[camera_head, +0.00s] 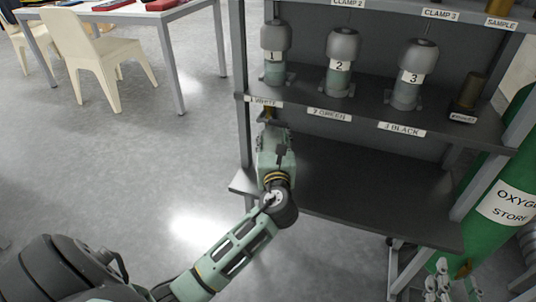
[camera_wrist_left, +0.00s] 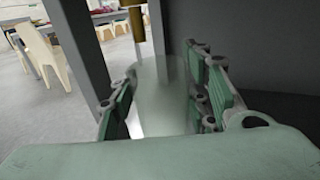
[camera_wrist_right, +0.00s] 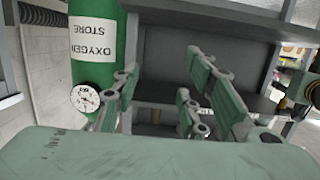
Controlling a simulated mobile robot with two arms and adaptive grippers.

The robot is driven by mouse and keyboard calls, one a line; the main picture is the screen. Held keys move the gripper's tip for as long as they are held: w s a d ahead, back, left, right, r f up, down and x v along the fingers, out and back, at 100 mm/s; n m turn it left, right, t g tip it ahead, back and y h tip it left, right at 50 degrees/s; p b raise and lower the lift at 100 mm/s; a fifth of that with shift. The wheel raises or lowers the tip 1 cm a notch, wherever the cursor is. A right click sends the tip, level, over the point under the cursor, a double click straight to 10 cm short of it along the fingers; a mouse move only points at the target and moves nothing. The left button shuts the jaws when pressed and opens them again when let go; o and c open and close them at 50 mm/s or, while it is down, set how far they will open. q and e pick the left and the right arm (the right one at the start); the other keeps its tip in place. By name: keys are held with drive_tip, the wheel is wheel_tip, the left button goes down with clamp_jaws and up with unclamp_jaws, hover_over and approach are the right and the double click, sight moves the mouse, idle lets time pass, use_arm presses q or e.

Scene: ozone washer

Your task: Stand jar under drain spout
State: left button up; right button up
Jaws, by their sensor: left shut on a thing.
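A clear glass jar (camera_wrist_left: 165,88) is between the green finger pads of my left gripper (camera_wrist_left: 165,105), which is shut on it. In the left wrist view a brass drain spout (camera_wrist_left: 136,22) hangs just beyond and above the jar's upper left part. I cannot tell whether it is right over the jar's mouth. In the head view my left gripper (camera_head: 274,140) reaches under the shelf edge below the "1 WHITE" label and hides the jar. My right gripper (camera_wrist_right: 160,100) is open and empty in the right wrist view.
Vessels numbered 1 (camera_head: 275,68), 2 (camera_head: 340,68) and 3 (camera_head: 413,68) stand on the shelf above. The lower shelf (camera_head: 350,190) is bare to the right of my left gripper. A green oxygen cylinder (camera_head: 478,235) stands at the right. A table and chair (camera_head: 88,50) stand at the left.

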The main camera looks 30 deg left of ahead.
use_arm(q)
drive_tip(key=shift+a+f+b, duration=0.3)
drive_tip(key=shift+a+f, duration=0.45)
drive_tip(key=shift+a, duration=0.05)
drive_tip(key=shift+f, duration=0.15)
wheel_tip(320, 180, down, 3)
drive_tip(key=shift+f+b, duration=0.1)
drive_tip(key=shift+b, duration=0.95)
use_arm(e)
wheel_tip(320, 180, up, 14)
drive_tip(key=s+a+t+y, duration=0.1)
drive_tip(key=t+y, duration=0.1)
drive_tip(key=t, duration=0.6)
drive_tip(key=shift+s+a+r+y, duration=0.2)
drive_tip(key=shift+s+a+y, duration=0.1)
drive_tip(key=shift+s, duration=0.1)
use_arm(q)
drive_tip(key=shift+f, duration=0.1)
drive_tip(key=o, duration=0.9)
drive_tip(key=shift+o, duration=0.3)
use_arm(e)
drive_tip(key=shift+r, duration=0.1)
